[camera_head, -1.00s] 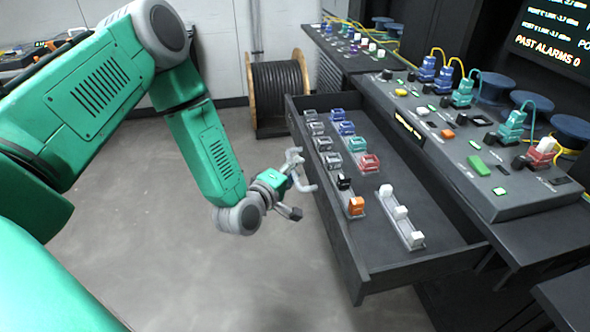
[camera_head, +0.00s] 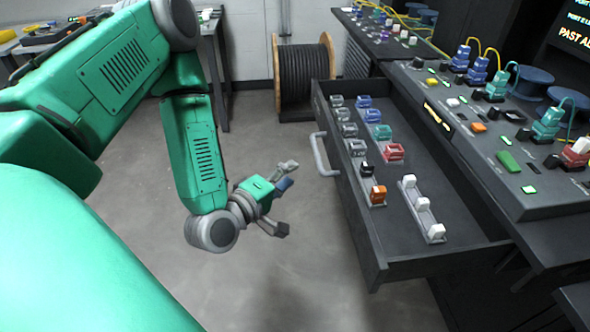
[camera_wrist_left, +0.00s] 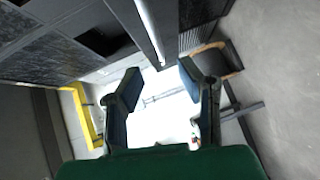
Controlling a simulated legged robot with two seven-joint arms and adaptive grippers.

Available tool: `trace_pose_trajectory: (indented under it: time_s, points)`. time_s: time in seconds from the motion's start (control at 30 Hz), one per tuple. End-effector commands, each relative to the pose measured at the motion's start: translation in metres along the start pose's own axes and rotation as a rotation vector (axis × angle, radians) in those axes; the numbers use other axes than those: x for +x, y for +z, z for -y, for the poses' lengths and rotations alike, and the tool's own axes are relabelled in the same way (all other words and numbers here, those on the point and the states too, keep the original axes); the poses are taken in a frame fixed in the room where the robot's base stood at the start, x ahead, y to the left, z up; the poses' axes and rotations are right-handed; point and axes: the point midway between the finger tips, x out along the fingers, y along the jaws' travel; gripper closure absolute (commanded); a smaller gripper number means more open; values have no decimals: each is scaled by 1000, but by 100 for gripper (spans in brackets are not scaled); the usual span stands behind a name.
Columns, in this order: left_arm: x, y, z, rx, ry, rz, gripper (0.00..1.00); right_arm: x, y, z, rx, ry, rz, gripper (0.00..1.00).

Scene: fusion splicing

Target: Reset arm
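My left arm, green with grey joints, comes in from the left. Its gripper (camera_head: 286,199) is over the floor to the left of the open drawer (camera_head: 385,262), apart from the drawer's grey handle (camera_head: 322,156). In the left wrist view the two fingers (camera_wrist_left: 160,72) are spread with nothing between them, so the gripper is open and empty. A light bar, probably the handle, shows above the fingers there. My right gripper is in neither view.
The drawer holds several coloured connectors (camera_head: 382,132) and a rack of white pieces (camera_head: 440,229). A control panel (camera_head: 545,195) with plugs and cables is at the right. A cable spool (camera_head: 306,80) stands behind. Bare floor (camera_head: 300,275) lies around the gripper.

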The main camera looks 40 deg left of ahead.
Motion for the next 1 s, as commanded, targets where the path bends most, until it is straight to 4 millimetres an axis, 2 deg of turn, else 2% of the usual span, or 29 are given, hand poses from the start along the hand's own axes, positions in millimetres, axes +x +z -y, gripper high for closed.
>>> trace_pose_trajectory:
  time_s: [0.47,0.57,0.67,0.77,0.8,0.87,0.9,1.0]
  points:
    - [0,0,0,1,0,0,68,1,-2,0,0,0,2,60]
    - [-1,7,6,31,-28,25,68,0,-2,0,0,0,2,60]
    - [-6,31,30,160,-139,119,68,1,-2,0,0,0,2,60]
    - [-27,66,74,400,-327,301,68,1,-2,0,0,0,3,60]
    - [-42,78,95,515,-411,392,68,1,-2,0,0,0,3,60]
    - [-68,91,124,682,-530,534,68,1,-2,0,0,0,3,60]
    - [-87,95,140,787,-604,627,68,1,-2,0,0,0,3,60]
    - [-132,95,171,1004,-755,844,68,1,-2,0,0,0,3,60]
